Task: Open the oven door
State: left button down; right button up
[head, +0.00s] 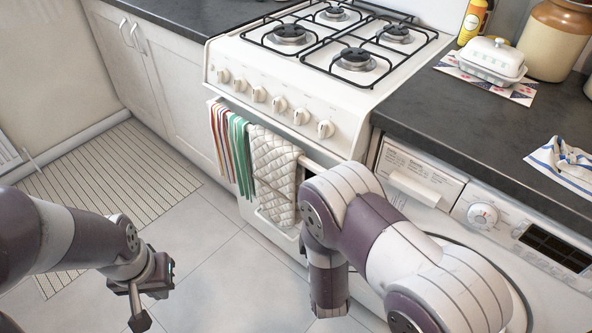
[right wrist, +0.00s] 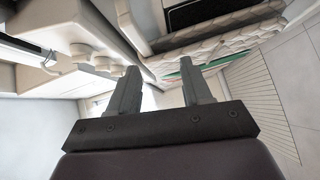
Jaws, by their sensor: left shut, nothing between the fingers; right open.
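The white oven (head: 283,98) stands between the counters. Its door (head: 266,222) looks closed, though my right arm hides its right side. The handle rail (head: 311,164) carries striped towels (head: 231,146) and a quilted cloth (head: 273,172); only its right end shows bare. My left gripper (head: 139,321) is shut and empty, low over the floor, well apart from the oven. My right gripper (right wrist: 160,76) is open in the right wrist view, close to the oven front. The quilted cloth (right wrist: 218,42) lies beyond its fingers; contact with the rail cannot be told.
A washer (head: 519,237) stands under the counter (head: 490,137) to the right. A butter dish (head: 492,62) and a folded cloth (head: 563,163) lie on that counter. Pan grates (head: 352,61) cover the hob. A striped mat (head: 113,180) and free tiled floor lie to the left.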

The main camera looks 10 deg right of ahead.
aim_at(314, 171)
jog(key=shift+n+t, duration=0.6)
jog(key=shift+n, duration=0.2)
jog(key=w, duration=0.4)
jog(key=w+d+r+b, duration=0.1)
jog(key=w, duration=0.3)
jog(key=w+d+r+b, duration=0.1)
jog(key=w, duration=0.3)
jog(key=shift+w+d, duration=0.15)
jog(key=shift+w, duration=0.05)
grip_shut()
pick_arm(q)
jog(key=shift+s+d+f, duration=0.1)
jog(key=shift+d+f, duration=0.1)
jog(key=shift+f, duration=0.3)
jog(key=shift+s+d+f, duration=0.1)
jog(key=shift+d+f, duration=0.1)
jog(key=shift+f, duration=0.25)
